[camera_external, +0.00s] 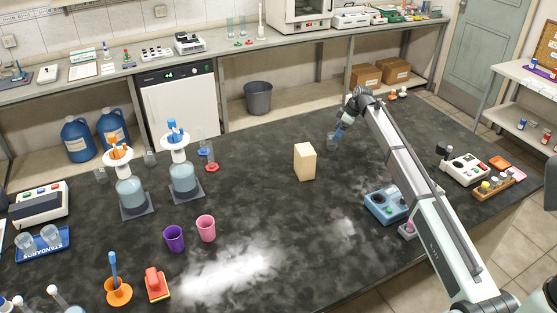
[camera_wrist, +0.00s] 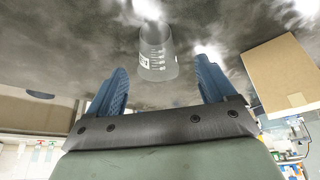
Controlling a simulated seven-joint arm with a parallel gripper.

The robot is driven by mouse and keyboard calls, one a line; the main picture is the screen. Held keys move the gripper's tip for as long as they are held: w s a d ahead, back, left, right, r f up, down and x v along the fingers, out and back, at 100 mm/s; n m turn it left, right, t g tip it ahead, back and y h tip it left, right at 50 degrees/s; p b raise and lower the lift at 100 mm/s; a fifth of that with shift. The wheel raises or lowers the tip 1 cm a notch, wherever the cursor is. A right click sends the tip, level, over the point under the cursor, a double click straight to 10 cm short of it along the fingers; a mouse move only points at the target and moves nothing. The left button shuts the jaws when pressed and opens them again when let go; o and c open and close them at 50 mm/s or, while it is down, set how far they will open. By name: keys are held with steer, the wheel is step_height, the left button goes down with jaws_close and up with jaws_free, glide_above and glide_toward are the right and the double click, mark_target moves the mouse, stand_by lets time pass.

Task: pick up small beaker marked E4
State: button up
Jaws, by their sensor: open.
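A small clear beaker (camera_wrist: 158,62) with white graduation marks and a label patch stands on the dark bench in the wrist view. The text on its label is too small to read. In the external view the beaker (camera_external: 331,141) shows at the tip of my arm, partly hidden by the fingers. My gripper (camera_wrist: 160,85) is open, with one blue finger on each side of the beaker's line and a gap on both sides. The beaker appears just beyond or between the fingertips; I cannot tell exactly how deep. In the external view my gripper (camera_external: 341,128) is low over the bench.
A blue device (camera_external: 385,206) sits below my arm. Purple (camera_external: 174,238) and pink (camera_external: 206,228) cups stand farther left. Bench around the beaker is clear.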

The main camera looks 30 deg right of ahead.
mark_target(332, 142)
steer(key=shift+w+x, duration=0.15)
steer(key=shift+x, duration=1.45)
steer(key=shift+w+x, duration=0.2)
steer(key=shift+x, duration=1.4)
steer(key=shift+r, duration=0.1)
steer(key=c, duration=1.1)
